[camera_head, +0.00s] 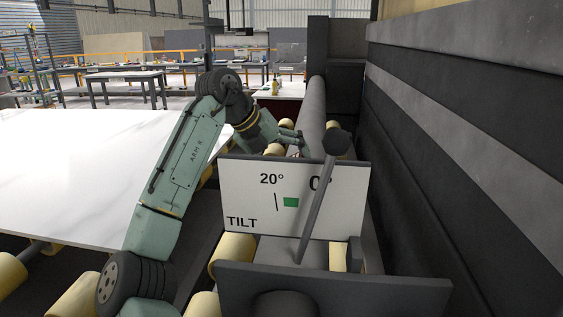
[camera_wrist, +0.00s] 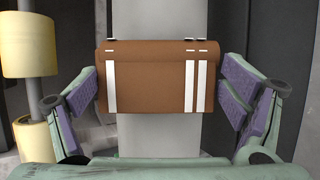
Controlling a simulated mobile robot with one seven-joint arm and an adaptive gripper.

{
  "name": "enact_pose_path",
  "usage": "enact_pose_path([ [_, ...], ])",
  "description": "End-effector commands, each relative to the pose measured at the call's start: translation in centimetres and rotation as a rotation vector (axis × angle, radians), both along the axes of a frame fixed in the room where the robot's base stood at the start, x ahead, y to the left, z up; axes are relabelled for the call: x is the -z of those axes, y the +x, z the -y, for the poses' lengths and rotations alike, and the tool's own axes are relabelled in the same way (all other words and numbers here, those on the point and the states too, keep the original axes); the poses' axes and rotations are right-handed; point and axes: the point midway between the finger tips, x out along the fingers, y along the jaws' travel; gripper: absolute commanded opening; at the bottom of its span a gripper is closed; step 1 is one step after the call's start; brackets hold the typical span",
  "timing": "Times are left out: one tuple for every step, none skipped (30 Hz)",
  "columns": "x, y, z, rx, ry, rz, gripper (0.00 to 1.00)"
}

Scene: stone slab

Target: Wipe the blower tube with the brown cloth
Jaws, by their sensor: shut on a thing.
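The blower tube (camera_wrist: 160,20) is a long pale grey cylinder running from top to bottom of the wrist view. In the head view the tube (camera_head: 313,100) runs away from me along the dark wall. The brown cloth (camera_wrist: 150,80), with white stripes near both ends, lies across the tube, bent over its sides. My gripper (camera_wrist: 158,78) has its purple-padded fingers on either side of the cloth and is shut on it. In the head view my gripper (camera_head: 299,144) is at the tube, partly hidden by the tilt sign; the cloth is not discernible there.
A white TILT sign (camera_head: 245,190) and a dark lever (camera_head: 318,200) stand in front of the tube. A tall dark wall (camera_head: 450,120) closes off the right. Yellow rollers (camera_head: 232,250) line the tube's left. A large white slab (camera_head: 70,180) lies at left.

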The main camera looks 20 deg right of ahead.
Motion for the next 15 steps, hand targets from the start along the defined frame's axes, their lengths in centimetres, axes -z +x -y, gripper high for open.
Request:
enact_pose_path([
  [0.4, 0.0, 0.2, 0.003, 0.003, -0.005, 0.65],
  [0.4, 0.0, 0.2, 0.003, 0.003, -0.005, 0.65],
  [0.4, 0.0, 0.2, 0.003, 0.003, -0.005, 0.65],
  [0.4, 0.0, 0.2, 0.003, 0.003, -0.005, 0.65],
  [0.4, 0.0, 0.2, 0.003, 0.003, -0.005, 0.65],
  [0.3, 0.0, 0.1, 0.003, 0.003, -0.005, 0.65],
  [0.2, 0.0, 0.1, 0.003, 0.003, -0.005, 0.65],
  [0.0, 0.1, 0.0, 0.002, 0.004, -0.004, 0.65],
  [-0.4, 0.2, -0.2, 0.002, 0.004, -0.004, 0.65],
  [-0.6, 0.2, -0.3, 0.002, 0.004, -0.005, 0.65],
  [-0.9, 0.3, -0.5, 0.001, 0.003, -0.004, 0.65],
  [-1.4, 0.3, -0.6, 0.002, 0.002, -0.003, 0.65],
  [-1.7, 0.4, -0.8, 0.001, 0.002, -0.004, 0.65],
  [-1.9, 0.5, -1.0, 0.001, 0.002, -0.004, 0.65],
  [-2.3, 0.5, -1.2, 0.002, 0.002, -0.003, 0.65],
])
